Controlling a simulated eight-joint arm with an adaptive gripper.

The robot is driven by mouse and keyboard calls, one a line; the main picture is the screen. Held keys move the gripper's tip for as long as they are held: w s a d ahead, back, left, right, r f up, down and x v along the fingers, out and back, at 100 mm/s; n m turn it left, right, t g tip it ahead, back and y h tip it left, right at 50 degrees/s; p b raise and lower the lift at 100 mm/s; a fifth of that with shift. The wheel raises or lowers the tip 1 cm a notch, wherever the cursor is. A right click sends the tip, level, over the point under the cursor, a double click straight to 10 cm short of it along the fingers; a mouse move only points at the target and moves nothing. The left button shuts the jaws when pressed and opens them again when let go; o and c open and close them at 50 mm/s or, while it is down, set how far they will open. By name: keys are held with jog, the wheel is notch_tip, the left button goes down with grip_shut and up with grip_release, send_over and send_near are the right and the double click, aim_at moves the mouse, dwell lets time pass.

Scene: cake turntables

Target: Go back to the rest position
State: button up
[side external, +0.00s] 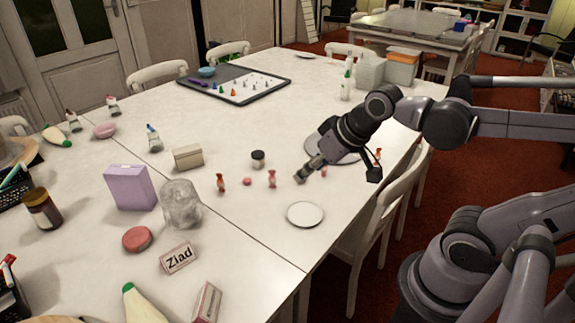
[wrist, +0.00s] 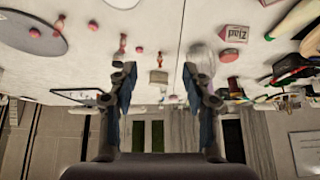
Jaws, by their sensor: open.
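My gripper (side external: 308,172) is above the white table in the side view, beside the grey round turntable (side external: 318,147) and behind a white disc (side external: 305,214). In the wrist view my gripper (wrist: 158,85) has its two fingers wide apart with nothing held between them. A grey round plate (wrist: 25,40) shows at the left of that view. Small red figures (side external: 272,179) and a pink ball (side external: 247,181) are on the table left of the gripper. The arm hides part of the turntable.
A dark-lidded jar (side external: 258,159), a beige box (side external: 188,156), a purple box (side external: 131,187), a clear jar (side external: 181,204) and a box marked Ziad (side external: 178,258) stand on the table. A board with small pieces (side external: 234,84) lies at the back. Chairs line the table's edges.

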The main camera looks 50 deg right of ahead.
jog(key=shift+s+a+f+n, duration=0.5)
jog(key=shift+s+a+f, duration=0.1)
jog(key=shift+s+f, duration=0.2)
